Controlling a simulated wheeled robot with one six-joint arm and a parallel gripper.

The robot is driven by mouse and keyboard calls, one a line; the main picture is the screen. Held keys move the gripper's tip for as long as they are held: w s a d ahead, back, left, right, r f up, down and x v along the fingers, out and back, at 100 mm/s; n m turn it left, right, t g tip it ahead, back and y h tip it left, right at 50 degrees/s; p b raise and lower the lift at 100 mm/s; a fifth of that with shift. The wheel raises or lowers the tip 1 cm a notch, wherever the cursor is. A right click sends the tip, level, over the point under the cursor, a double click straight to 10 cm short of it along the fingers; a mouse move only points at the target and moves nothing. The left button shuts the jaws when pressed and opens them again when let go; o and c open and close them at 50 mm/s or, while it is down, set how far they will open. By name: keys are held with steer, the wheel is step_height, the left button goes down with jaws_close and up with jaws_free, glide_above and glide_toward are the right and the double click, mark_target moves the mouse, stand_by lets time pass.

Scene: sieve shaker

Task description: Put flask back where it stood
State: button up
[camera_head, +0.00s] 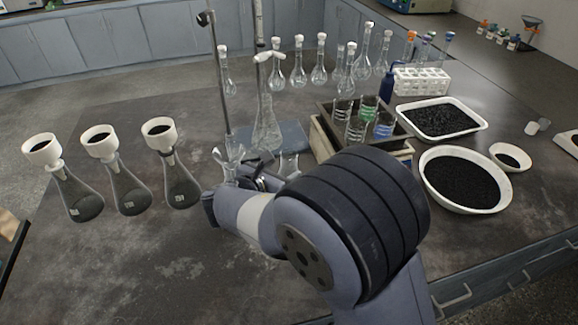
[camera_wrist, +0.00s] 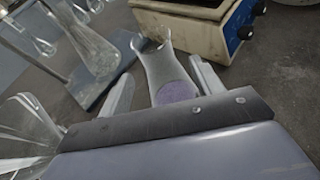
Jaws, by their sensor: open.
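A small clear glass flask (camera_wrist: 160,62) with a flared mouth and a purplish patch low in it stands between the two fingers of my gripper (camera_wrist: 161,72) in the wrist view. The fingers are apart, one on each side of it, with visible gaps. In the head view a clear vessel (camera_head: 289,164), likely this flask, shows just beyond my gripper (camera_head: 264,178), partly hidden by my arm. I cannot tell which flask the task means.
A tall flask (camera_head: 267,130) stands by the stand rod on a blue-grey base (camera_head: 291,133). Another clear glass vessel (camera_head: 229,165) is close left of my gripper. A wooden-sided box (camera_head: 325,148) holding glassware is behind right. Three funnel-topped flasks (camera_head: 127,188) stand left. The front left table is clear.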

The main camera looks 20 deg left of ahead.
mark_target(292, 154)
steer(key=v, duration=0.5)
steer(key=shift+s, duration=0.15)
steer(key=x, duration=1.2)
steer(key=shift+w+f, duration=0.25)
steer(key=shift+s+r+p, duration=0.2)
steer(key=shift+r+p, duration=0.1)
steer(key=shift+r, duration=1.75)
steer(key=shift+f, duration=0.1)
